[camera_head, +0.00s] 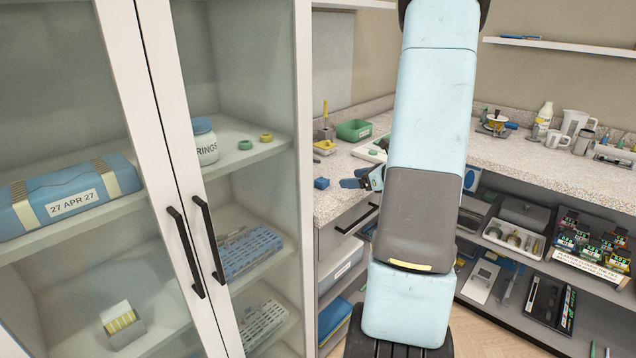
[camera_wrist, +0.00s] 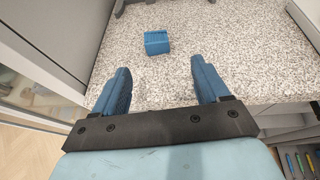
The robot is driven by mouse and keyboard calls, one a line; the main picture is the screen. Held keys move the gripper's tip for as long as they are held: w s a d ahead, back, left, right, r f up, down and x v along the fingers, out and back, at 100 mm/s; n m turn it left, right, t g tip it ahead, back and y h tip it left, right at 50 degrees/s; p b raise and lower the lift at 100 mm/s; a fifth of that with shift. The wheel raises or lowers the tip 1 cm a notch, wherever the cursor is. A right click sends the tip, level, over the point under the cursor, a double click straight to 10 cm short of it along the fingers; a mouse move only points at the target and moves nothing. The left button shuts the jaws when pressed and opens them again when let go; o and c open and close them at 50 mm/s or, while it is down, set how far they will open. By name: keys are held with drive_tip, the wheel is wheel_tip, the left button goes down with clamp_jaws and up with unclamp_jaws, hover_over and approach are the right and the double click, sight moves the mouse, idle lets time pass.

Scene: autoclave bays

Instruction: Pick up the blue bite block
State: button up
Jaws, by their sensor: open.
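The blue bite block (camera_head: 321,183) is a small blue block on the speckled counter, near its front edge beside the glass cabinet. In the wrist view the blue bite block (camera_wrist: 157,42) lies ahead of my fingertips, roughly centred between their lines and apart from them. My gripper (camera_wrist: 160,78) is open and empty, its two blue fingers spread over the counter's front edge. In the head view my gripper (camera_head: 362,182) shows just right of the block, partly hidden behind my arm.
A glass-door cabinet (camera_head: 148,100) stands close on the left. Jugs and a white bottle (camera_head: 543,114) stand at right. The counter around the block is clear.

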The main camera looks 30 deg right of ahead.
approach(320, 178)
drive_tip(key=x, duration=0.5)
drive_tip(key=shift+s+f, duration=0.15)
drive_tip(key=shift+f, duration=0.3)
drive_tip(key=shift+r+x, duration=0.15)
drive_tip(key=shift+x, duration=1.15)
drive_tip(key=shift+r+x, duration=0.15)
drive_tip(key=shift+x, duration=1.2)
drive_tip(key=shift+c, duration=0.3)
drive_tip(key=c, duration=1)
drive_tip(key=shift+r, duration=0.1)
